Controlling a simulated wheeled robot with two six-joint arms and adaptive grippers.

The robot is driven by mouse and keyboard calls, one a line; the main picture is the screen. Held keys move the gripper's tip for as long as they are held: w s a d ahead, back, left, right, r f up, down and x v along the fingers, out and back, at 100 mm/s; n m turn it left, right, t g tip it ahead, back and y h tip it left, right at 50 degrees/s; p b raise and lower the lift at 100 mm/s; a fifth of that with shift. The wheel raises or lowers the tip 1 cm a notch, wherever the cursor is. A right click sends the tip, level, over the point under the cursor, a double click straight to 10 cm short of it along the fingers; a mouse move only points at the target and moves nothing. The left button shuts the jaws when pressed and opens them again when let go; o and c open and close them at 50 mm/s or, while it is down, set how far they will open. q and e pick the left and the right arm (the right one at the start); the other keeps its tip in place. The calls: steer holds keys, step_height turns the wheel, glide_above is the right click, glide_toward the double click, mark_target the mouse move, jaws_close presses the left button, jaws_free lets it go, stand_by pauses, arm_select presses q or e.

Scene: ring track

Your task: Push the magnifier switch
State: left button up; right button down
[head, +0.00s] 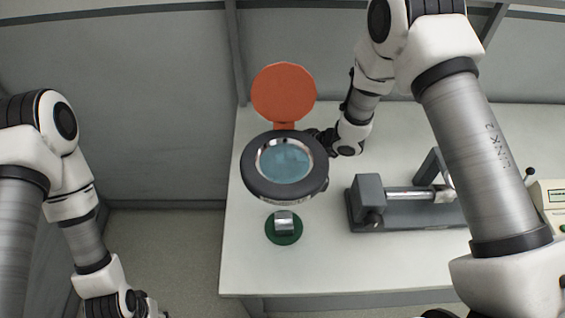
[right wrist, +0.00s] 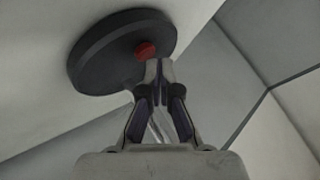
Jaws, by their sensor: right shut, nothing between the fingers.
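The magnifier (head: 256,184) is a dark ring around a bluish round lens, above the white table. In the right wrist view a dark round disc (right wrist: 95,66), seemingly part of the magnifier, carries a small red switch (right wrist: 146,50). My right gripper (right wrist: 158,68) is shut and empty, its fingertips right beside the red switch; I cannot tell whether they touch. In the head view my right gripper (head: 322,138) is at the magnifier's right edge, partly hidden by it. My left gripper (head: 146,304) is at the bottom left, away from the magnifier; its fingers are unclear.
An orange disc (head: 283,92) stands behind the magnifier. A small metal block (head: 284,222) sits on a green round base (head: 284,238) in front. A grey fixture with a metal rod (head: 369,199) stands to the right on the white table (head: 320,265).

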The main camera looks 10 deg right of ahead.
stand_by(0.5)
steer(key=shift+f, duration=0.45)
steer(key=shift+r, duration=0.1)
steer(key=shift+r+p, duration=0.4)
steer(key=shift+p, duration=0.25)
step_height(320, 180, up, 6)
steer(key=p, duration=0.6)
steer(key=shift+r, duration=0.1)
